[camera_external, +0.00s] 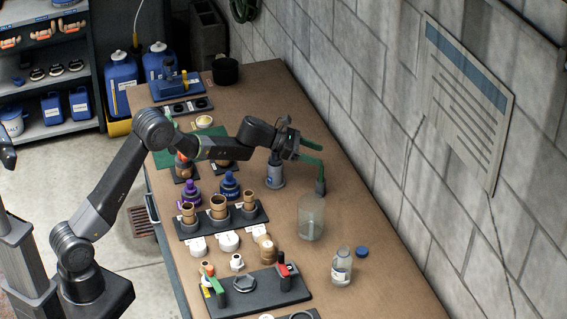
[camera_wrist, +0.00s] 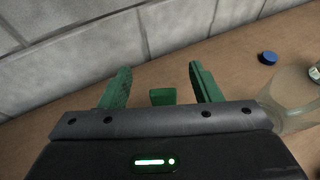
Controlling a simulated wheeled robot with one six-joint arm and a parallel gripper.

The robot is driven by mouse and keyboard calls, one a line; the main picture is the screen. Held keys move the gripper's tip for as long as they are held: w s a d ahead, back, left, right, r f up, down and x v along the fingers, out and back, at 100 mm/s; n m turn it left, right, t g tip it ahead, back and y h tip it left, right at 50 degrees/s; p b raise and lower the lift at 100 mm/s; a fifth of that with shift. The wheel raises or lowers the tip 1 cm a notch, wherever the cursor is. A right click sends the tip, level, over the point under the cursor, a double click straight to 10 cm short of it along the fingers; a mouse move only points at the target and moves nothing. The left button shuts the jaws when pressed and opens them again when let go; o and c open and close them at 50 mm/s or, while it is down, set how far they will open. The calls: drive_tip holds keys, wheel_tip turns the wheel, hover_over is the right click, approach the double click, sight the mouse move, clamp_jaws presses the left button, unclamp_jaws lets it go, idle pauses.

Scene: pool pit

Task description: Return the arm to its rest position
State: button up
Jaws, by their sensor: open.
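My arm reaches from the left across the brown bench (camera_external: 375,295). My gripper (camera_external: 318,160) has green fingers and is above the back part of the bench, near the wall. In the wrist view my gripper (camera_wrist: 158,85) shows its two fingers apart with nothing held between them. Below and beside it stand a grey cylindrical fitting (camera_external: 275,172) and a small dark green upright piece (camera_external: 320,186), whose exact link to the fingers I cannot tell. A green block (camera_wrist: 163,97) shows low between the fingers in the wrist view.
A clear beaker (camera_external: 311,217) stands close to my gripper, with a small bottle (camera_external: 341,268) and blue cap (camera_external: 362,252) farther right. A black rack (camera_external: 222,222) with brown pieces and purple and blue bottles stand below the arm. The block wall (camera_external: 350,90) bounds the bench.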

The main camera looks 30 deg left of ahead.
sight(322, 172)
drive_tip(key=shift+r, duration=0.85)
drive_tip(key=shift+f, duration=0.1)
drive_tip(key=d+f, duration=0.1)
drive_tip(key=f, duration=0.2)
drive_tip(key=d+f, duration=0.1)
drive_tip(key=f, duration=0.1)
drive_tip(key=w+f, duration=0.1)
drive_tip(key=f, duration=0.2)
drive_tip(key=shift+d+f, duration=0.35)
drive_tip(key=shift+d, duration=0.05)
wheel_tip(322, 172, up, 6)
drive_tip(key=shift+a+f, duration=0.15)
drive_tip(key=shift+f, duration=0.1)
drive_tip(key=shift+f, duration=0.15)
